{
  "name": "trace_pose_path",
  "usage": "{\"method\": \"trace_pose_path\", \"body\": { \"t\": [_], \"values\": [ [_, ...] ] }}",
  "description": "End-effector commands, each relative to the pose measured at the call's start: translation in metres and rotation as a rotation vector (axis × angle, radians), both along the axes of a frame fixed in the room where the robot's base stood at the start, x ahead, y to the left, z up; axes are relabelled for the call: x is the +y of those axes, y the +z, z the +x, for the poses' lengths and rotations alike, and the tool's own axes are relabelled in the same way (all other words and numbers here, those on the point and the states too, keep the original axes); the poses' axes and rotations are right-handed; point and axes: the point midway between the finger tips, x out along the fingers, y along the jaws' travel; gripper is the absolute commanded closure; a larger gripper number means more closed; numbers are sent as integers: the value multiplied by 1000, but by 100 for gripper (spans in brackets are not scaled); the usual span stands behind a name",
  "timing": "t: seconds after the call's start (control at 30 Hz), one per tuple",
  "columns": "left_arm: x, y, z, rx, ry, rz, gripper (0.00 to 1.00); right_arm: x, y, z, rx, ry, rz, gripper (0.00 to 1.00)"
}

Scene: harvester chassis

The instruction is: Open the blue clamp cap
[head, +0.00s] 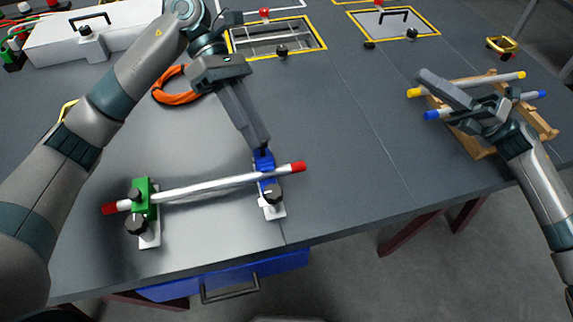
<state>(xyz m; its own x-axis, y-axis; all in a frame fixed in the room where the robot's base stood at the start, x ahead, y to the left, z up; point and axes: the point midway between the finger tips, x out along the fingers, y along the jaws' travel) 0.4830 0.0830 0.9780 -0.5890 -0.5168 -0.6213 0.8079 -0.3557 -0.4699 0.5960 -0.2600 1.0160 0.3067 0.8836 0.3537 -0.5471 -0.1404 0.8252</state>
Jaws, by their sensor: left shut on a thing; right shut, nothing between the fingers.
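The blue clamp (268,187) stands on a white base near the front of the table, with a black knob on its front. Its blue cap (263,160) is at the top, at the tips of my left gripper (264,150), which reaches down from above and is shut on it. A silver rod with red ends (215,186) runs from the green clamp (144,197) at left through the blue clamp. My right gripper (453,94) is shut and empty, over the wooden rack at right. Whether the blue cap is lifted is hard to tell.
The wooden rack (481,144) holds rods with yellow ends and blue ends. An orange cable coil (172,98) lies behind my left arm. Yellow-framed panels (317,49) are at the back. The middle right of the table is clear.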

Motion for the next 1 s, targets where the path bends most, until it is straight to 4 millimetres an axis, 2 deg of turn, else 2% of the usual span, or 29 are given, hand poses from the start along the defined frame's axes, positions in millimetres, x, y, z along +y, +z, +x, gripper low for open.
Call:
{"method": "trace_pose_path", "body": {
  "t": [0.03, 0.2, 0.3, 0.4, 0.6, 0.8, 1.0],
  "values": [
    [0, 0, 0, 0, 0, 0, 100, 25, 2, -7, -44, 64, -36, 100],
    [0, 0, 0, 0, 0, 0, 100, 98, -7, -40, -184, 288, -182, 100],
    [0, 0, 0, 1, 1, 1, 100, 133, -16, -61, -270, 419, -277, 100],
    [0, 0, 0, 1, 1, 1, 100, 160, -28, -80, -347, 538, -372, 100],
    [0, -1, 0, 1, 1, 1, 100, 188, -48, -106, -460, 712, -526, 100],
    [0, -1, 0, 0, 0, 1, 100, 195, -58, -115, -505, 784, -594, 100],
    [0, -1, 0, 0, 0, 1, 100, 196, -59, -116, -507, 790, -600, 100]
  ]
}}
